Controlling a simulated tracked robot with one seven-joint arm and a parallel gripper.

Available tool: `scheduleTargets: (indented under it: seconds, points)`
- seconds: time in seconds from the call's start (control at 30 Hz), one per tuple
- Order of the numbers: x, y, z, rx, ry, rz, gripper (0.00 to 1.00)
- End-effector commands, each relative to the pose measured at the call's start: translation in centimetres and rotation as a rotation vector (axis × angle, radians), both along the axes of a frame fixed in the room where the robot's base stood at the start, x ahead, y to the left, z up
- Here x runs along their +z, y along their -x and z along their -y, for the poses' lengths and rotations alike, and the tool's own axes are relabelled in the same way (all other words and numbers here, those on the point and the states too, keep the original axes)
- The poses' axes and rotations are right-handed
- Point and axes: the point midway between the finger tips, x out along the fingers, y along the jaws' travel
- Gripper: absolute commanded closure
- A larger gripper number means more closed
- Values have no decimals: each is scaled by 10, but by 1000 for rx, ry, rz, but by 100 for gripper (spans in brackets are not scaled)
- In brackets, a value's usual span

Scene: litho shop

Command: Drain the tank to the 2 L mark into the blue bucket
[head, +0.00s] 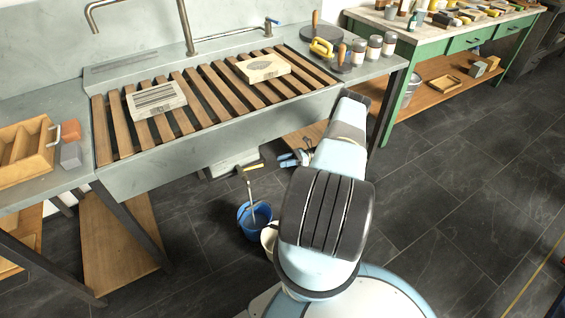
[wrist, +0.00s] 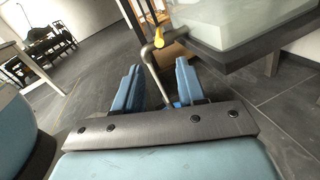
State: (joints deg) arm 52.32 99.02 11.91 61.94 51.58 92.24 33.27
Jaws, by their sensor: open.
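The blue bucket (head: 254,218) stands on the dark floor in front of the sink, left of my arm. A bent metal pipe (head: 249,188) with a yellow handle (head: 250,168) hangs down over it. The pale tank (head: 231,163) is low beneath the sink's front edge, mostly hidden; its liquid level cannot be read. My gripper (head: 294,159) is open, right of the yellow handle in the head view. In the wrist view, the pipe (wrist: 153,66) shows beyond and between my open fingers (wrist: 156,85), with the yellow handle (wrist: 160,37) above and the tank (wrist: 238,28) at upper right.
A pale container (head: 268,236) stands right beside the bucket, partly hidden by my arm. The slatted sink (head: 215,95) overhangs the tank and holds two stone blocks. A wooden low shelf (head: 305,139) lies behind my gripper. Floor at right is clear.

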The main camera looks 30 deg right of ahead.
Motion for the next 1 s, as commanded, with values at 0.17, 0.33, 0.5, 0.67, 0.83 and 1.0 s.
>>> scheduleTargets:
  seconds: [0.17,0.33,0.5,0.67,0.83,1.0]
  points:
    - [-1,0,-2,2,13,6,70]
    - [-9,9,-15,46,159,98,87]
    - [-22,32,-37,186,431,319,100]
    - [-30,57,-50,384,669,586,100]
    - [-28,79,-58,642,879,919,100]
    - [-15,92,-62,934,1041,1295,100]
